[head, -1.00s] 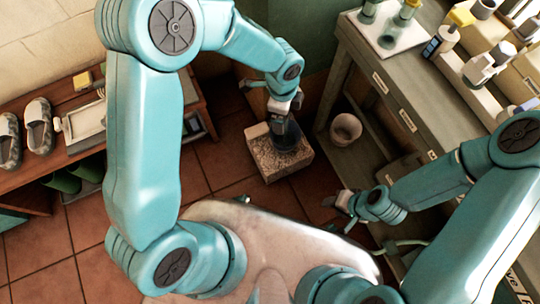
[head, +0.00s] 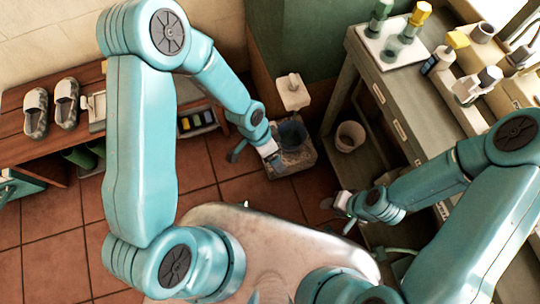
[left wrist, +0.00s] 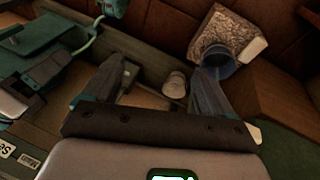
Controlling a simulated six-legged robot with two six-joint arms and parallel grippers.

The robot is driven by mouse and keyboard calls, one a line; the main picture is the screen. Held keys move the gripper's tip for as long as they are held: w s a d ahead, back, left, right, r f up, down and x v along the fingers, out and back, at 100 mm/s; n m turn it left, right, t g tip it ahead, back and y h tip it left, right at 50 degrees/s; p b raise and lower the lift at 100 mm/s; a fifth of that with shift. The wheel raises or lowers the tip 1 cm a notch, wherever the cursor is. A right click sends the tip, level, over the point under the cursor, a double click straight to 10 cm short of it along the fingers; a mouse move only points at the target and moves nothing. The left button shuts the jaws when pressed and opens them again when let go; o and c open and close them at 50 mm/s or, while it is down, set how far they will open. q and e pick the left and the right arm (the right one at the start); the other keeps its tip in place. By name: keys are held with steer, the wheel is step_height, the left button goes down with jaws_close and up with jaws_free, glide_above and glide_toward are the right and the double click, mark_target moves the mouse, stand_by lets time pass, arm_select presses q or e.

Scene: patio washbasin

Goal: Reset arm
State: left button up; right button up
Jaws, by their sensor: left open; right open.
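My left arm comes in from the left in the head view, and its gripper (head: 257,153) hangs low beside a speckled stone block (head: 297,162) on the floor. A dark blue cup-like vessel (head: 292,134) stands on that block. In the left wrist view my left gripper (left wrist: 165,78) has its two fingers spread, with nothing held between them. The block (left wrist: 229,32) and the blue vessel (left wrist: 218,62) lie beyond its right finger there. My right gripper (head: 338,201) is low beside the bench in the head view, small and open, with nothing seen in it.
A wooden bench (head: 384,83) with bottles stands at right; a pale pot (head: 349,137) sits on its lower shelf. A low shoe shelf (head: 20,146) with slippers (head: 66,103) is at left. A white dispenser-like object (head: 293,93) stands behind the block. Tiled floor (head: 200,166) is clear at left.

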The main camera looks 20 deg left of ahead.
arm_select(q)
steer(key=shift+s+n, duration=0.25)
steer(key=shift+n, duration=0.05)
steer(key=shift+w, duration=0.1)
steer(key=s+a+r+n+t+p, duration=0.1)
steer(key=s+a+n+p, duration=0.1)
steer(key=s+n+p, duration=0.3)
steer(key=s+n, duration=0.3)
steer(key=n, duration=0.2)
steer(key=shift+s+a, duration=0.35)
steer(key=shift+r, duration=0.15)
